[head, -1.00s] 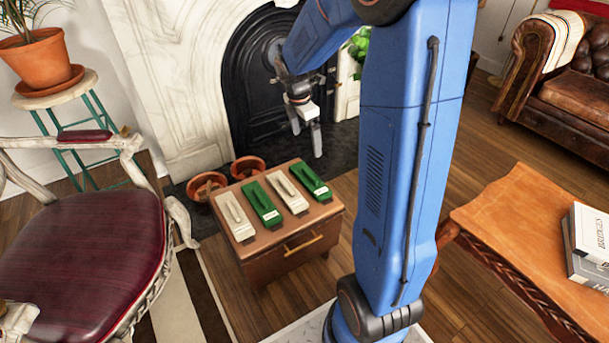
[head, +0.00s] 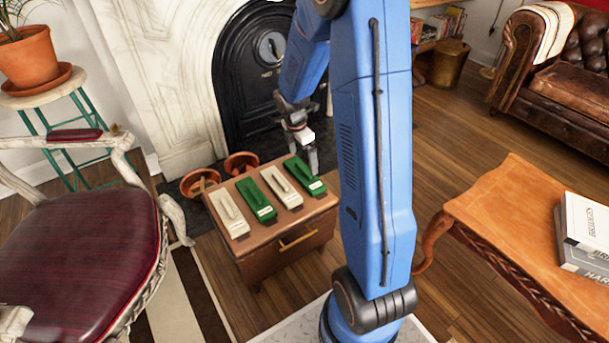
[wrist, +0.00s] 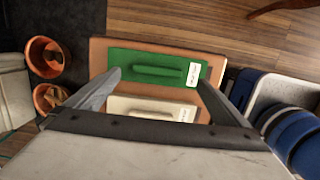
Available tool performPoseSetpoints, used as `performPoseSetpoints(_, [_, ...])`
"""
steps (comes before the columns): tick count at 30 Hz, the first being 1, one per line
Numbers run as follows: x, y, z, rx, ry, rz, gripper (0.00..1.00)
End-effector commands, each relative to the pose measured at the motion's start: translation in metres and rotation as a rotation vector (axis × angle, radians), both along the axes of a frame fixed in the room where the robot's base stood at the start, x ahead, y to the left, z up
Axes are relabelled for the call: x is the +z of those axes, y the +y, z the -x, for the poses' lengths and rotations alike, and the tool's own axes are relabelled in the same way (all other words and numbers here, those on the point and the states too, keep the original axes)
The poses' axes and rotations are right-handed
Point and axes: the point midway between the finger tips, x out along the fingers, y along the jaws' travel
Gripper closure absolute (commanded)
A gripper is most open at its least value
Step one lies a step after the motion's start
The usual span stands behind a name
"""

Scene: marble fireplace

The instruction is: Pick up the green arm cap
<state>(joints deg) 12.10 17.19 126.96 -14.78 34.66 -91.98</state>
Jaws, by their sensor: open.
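Two green slab-shaped pieces with raised handles and white labels lie on a small brown cabinet (head: 262,240), alternating with two cream ones. The right-end green piece (head: 305,177) also shows in the wrist view (wrist: 122,58); the other green piece (head: 257,200) is second from the left. The cream pieces are at the left end (head: 229,211) and third from the left (head: 282,188). My gripper (head: 302,157) is open and empty, over the back right of the cabinet. In the wrist view its fingers straddle the area of the right-end green piece and the cream piece beside it, with no visible contact.
Two terracotta pots (head: 200,182) (head: 241,163) stand behind the cabinet by the fireplace (head: 262,75). A dark red chair (head: 85,250) is at left. An orange-brown table (head: 510,225) with books (head: 585,232) is at right. Wooden floor (head: 450,130) lies open behind it.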

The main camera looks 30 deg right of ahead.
Motion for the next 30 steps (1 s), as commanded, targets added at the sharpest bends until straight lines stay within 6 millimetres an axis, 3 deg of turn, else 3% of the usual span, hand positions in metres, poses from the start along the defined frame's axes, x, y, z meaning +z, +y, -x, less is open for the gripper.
performPoseSetpoints(13, [-0.046,-0.004,-0.005,-0.001,0.002,-0.001,0.00])
performPoseSetpoints(23, [-0.052,-0.005,-0.005,0.000,-0.001,0.000,0.00])
performPoseSetpoints(29, [-0.052,-0.005,-0.005,0.000,-0.001,0.000,0.43])
performPoseSetpoints(30, [-0.052,-0.005,-0.005,0.000,-0.001,0.000,0.45])
